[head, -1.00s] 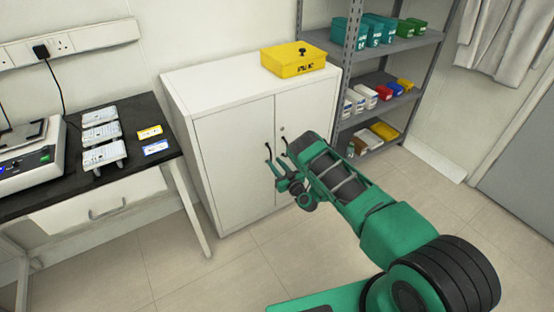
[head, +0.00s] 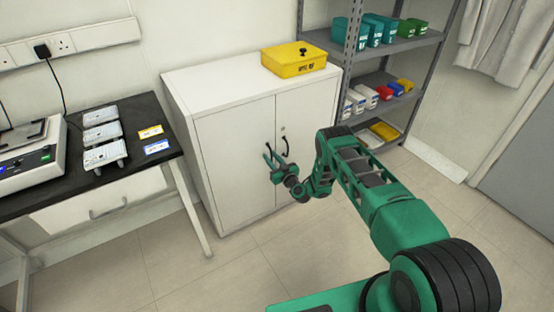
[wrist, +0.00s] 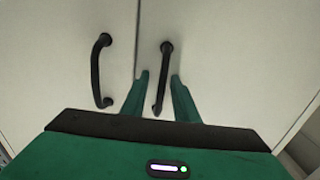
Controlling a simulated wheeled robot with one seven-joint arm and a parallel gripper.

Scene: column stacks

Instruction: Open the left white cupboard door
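The white cupboard's left door (head: 230,150) is shut. Its dark handle shows between my fingers in the wrist view (wrist: 164,75), which appears upside down. My gripper (head: 271,157) is in front of this handle in the head view. It also shows in the wrist view (wrist: 160,88). Its two green fingers are open, one on each side of the handle, with gaps to both. The right door (head: 308,125) is shut too. Its handle (head: 285,146) is clear of my fingers and shows at left in the wrist view (wrist: 96,72).
A yellow box (head: 293,63) sits on the cupboard top. A dark-topped bench (head: 135,115) with devices stands close at the left. A grey shelf rack (head: 418,42) with bins stands at the right. The floor (head: 190,285) in front of the cupboard is clear.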

